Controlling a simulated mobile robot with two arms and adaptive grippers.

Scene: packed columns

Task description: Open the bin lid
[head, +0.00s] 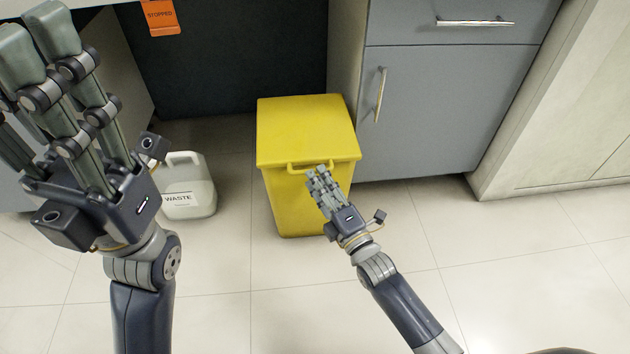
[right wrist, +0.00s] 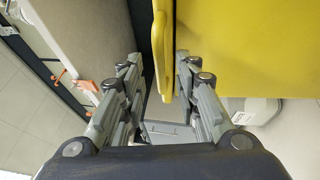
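The yellow bin (head: 290,205) stands on the floor in the middle of the head view. Its yellow lid (head: 305,128) is closed and lies flat, with a loop handle (head: 310,167) on its front edge. My right gripper (head: 319,176) is at this handle. In the right wrist view, the handle (right wrist: 163,50) lies in the gap between the open fingers (right wrist: 160,80), with the lid (right wrist: 240,45) at the right; I cannot tell whether a finger touches it. My left gripper (head: 35,40) is raised at the upper left, with fingers spread and empty, away from the bin.
A white waste jug (head: 190,190) stands on the floor left of the bin. A grey cabinet (head: 440,115) with a drawer stands close at the right. An orange tag (head: 161,17) hangs at the top. The tiled floor in front is clear.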

